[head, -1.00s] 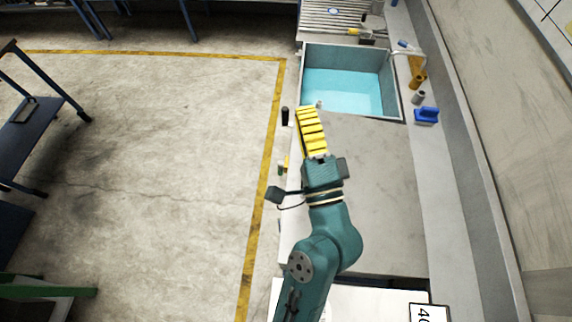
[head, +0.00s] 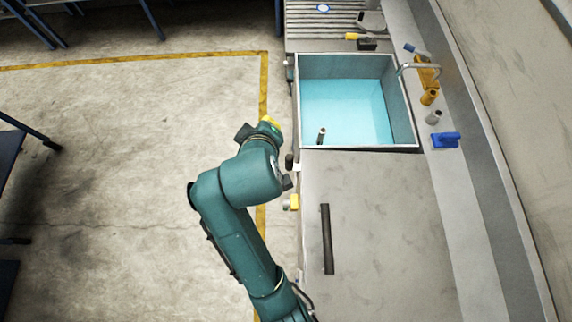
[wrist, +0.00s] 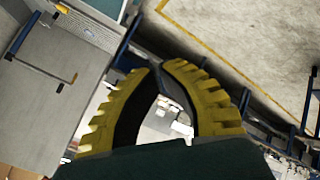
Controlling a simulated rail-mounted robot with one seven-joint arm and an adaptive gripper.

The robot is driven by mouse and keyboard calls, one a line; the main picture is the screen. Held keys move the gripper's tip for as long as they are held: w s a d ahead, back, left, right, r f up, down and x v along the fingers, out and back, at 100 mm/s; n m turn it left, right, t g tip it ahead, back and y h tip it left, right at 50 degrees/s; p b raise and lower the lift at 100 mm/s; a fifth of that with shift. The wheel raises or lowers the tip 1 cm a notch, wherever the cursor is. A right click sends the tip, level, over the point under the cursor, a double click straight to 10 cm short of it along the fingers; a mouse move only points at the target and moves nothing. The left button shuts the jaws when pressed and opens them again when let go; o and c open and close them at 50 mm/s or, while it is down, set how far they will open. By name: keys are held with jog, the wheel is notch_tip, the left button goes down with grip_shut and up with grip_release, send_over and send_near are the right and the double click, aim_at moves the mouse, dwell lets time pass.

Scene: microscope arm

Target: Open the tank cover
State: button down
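The tank (head: 348,148) holds blue water, and its basin is uncovered in the head view. A flat grey panel (head: 390,230) with a long dark bar handle (head: 327,240) lies in front of it, level with the counter; it looks like the tank cover. My gripper (head: 270,121) is mostly hidden behind my arm in the head view, over the floor side left of the tank, apart from the handle. In the wrist view my yellow ribbed fingers (wrist: 157,70) come together at the tips with nothing held between them.
A tap (head: 420,68), a yellow-orange object (head: 427,80), a grey cylinder (head: 433,118) and a blue object (head: 446,139) stand along the right ledge.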

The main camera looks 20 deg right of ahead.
jog(key=s+a+f+n+g+h+p, duration=0.1)
jog(key=s+a+f+n+g+h, duration=0.25)
jog(key=s+f+g, duration=0.45)
jog(key=s+a+f+n+g+h+p, duration=0.15)
jog(key=s+f+n+g, duration=0.3)
jog(key=s+f, duration=0.7)
jog(key=d+f, duration=0.4)
jog(key=d, duration=0.3)
jog(key=shift+s+f+t+h+p, duration=0.15)
jog(key=shift+s+t+h+p, duration=0.2)
jog(key=shift+h, duration=0.05)
